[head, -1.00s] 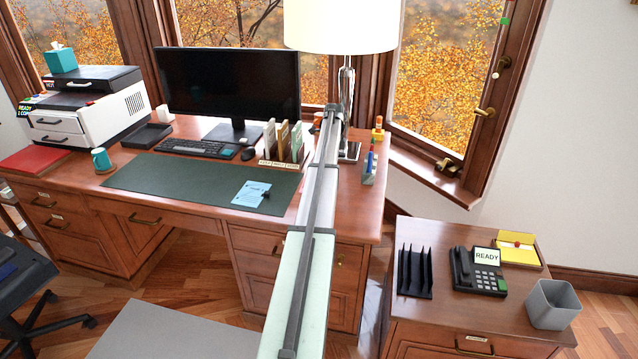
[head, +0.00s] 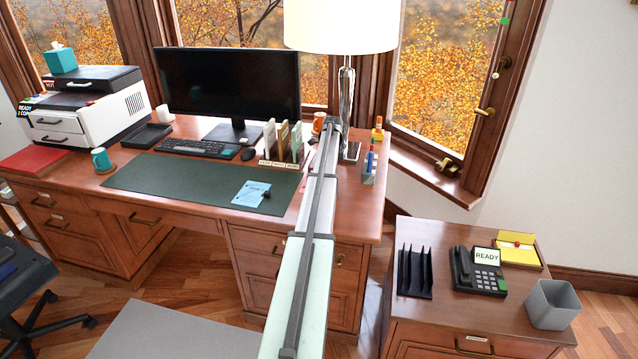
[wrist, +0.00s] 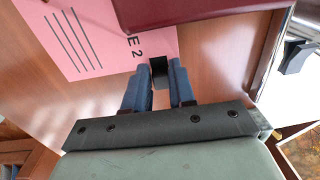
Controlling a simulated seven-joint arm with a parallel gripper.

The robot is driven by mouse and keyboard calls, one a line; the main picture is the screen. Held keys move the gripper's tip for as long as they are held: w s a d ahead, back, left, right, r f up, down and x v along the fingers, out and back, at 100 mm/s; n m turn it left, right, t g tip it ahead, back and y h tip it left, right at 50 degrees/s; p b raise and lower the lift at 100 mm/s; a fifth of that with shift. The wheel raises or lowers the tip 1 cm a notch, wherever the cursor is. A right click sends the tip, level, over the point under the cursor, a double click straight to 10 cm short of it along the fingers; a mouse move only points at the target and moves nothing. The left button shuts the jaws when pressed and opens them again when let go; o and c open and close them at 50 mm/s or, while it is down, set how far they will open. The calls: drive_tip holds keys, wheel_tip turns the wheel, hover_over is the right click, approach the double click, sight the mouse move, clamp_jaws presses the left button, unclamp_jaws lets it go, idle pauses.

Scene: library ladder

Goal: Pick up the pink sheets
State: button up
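The pink sheets (wrist: 82,35) show in the wrist view at upper left, with black lines and part of a label ending in "E 2". A small black block (wrist: 159,71), which looks like a clip, sits at their edge. My gripper (wrist: 159,68) has its two blue fingers on either side of this block, with no clear gap on either side. A dark red object (wrist: 190,12) covers part of the sheets at the top. In the head view my arm hides the gripper, and I cannot make out the pink sheets there.
The desk holds a green mat (head: 170,184), a monitor (head: 228,88), an upright file rack (head: 283,145), an orange mug (head: 318,122), a lamp (head: 346,100) and a pen holder (head: 368,172). A side cabinet at right carries a phone (head: 478,272) and a grey bin (head: 552,303).

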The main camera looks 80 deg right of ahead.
clamp_jaws()
drive_tip(key=shift+r, duration=0.2)
drive_tip(key=a, duration=4.5)
drive_tip(key=shift+r, duration=0.1)
